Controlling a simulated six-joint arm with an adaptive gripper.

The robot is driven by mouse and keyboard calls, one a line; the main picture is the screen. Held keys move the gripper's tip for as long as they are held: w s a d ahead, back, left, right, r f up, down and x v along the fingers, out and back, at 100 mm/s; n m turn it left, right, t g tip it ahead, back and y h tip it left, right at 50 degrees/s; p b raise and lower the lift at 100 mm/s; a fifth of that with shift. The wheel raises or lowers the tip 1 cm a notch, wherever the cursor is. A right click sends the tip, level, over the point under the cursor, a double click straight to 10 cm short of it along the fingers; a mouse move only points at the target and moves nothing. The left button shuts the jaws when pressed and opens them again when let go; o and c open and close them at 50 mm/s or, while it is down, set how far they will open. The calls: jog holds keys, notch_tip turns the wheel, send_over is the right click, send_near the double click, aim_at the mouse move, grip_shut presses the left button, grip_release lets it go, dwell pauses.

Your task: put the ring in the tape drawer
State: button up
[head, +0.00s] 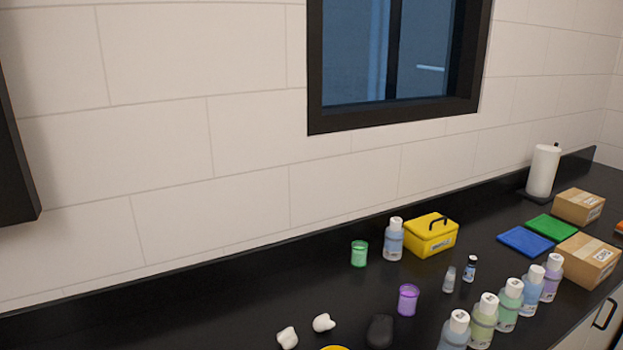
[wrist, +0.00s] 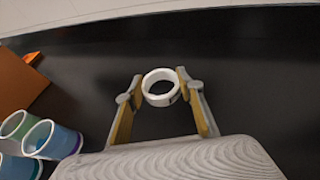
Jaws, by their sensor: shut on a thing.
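In the wrist view, a white ring (wrist: 147,83), like a roll of tape, sits between the two fingertips of my gripper (wrist: 160,88). The fingers touch it on both sides, and my gripper is shut on it. A dark surface shows behind the ring; how far the ring is from it I cannot tell. The head view does not show my gripper or the ring. I cannot make out a tape drawer in either view.
In the wrist view, several cups (wrist: 50,138) and an orange-brown box (wrist: 18,80) stand at the left. The head view shows a black counter (head: 200,310) with bottles (head: 482,318), a yellow toolbox (head: 431,238), cartons (head: 588,262) and a paper roll (head: 543,170). A cabinet handle (head: 605,313) shows at lower right.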

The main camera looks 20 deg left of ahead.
jog(key=w+d+r+t, duration=0.1)
jog(key=w+d+r, duration=0.5)
jog(key=d+r, duration=0.25)
jog(key=s+d+r+n+g, duration=0.1)
jog(key=s+d+r+g, duration=0.1)
jog(key=d+r, duration=0.8)
jog(key=s+d+r+n+g+y, duration=0.1)
jog(key=s+d+r+n+g, duration=0.1)
jog(key=d+r, duration=0.8)
jog(key=shift+s+d+r, duration=0.15)
jog(key=shift+s+d, duration=0.25)
jog(key=shift+s, duration=0.4)
dwell(0.3)
jog(key=shift+a, duration=0.15)
dwell(0.6)
jog(key=w+a+f+m+t+h, duration=0.1)
jog(key=w+a+f+m+t, duration=0.15)
jog(key=a+f, duration=0.8)
jog(key=w+a+f+m+t, duration=0.1)
jog(key=w+a+f, duration=0.2)
jog(key=a+f, duration=0.75)
jog(key=s+a+f, duration=0.6)
jog(key=a+f, duration=0.2)
jog(key=shift+s+a, duration=0.15)
dwell(0.9)
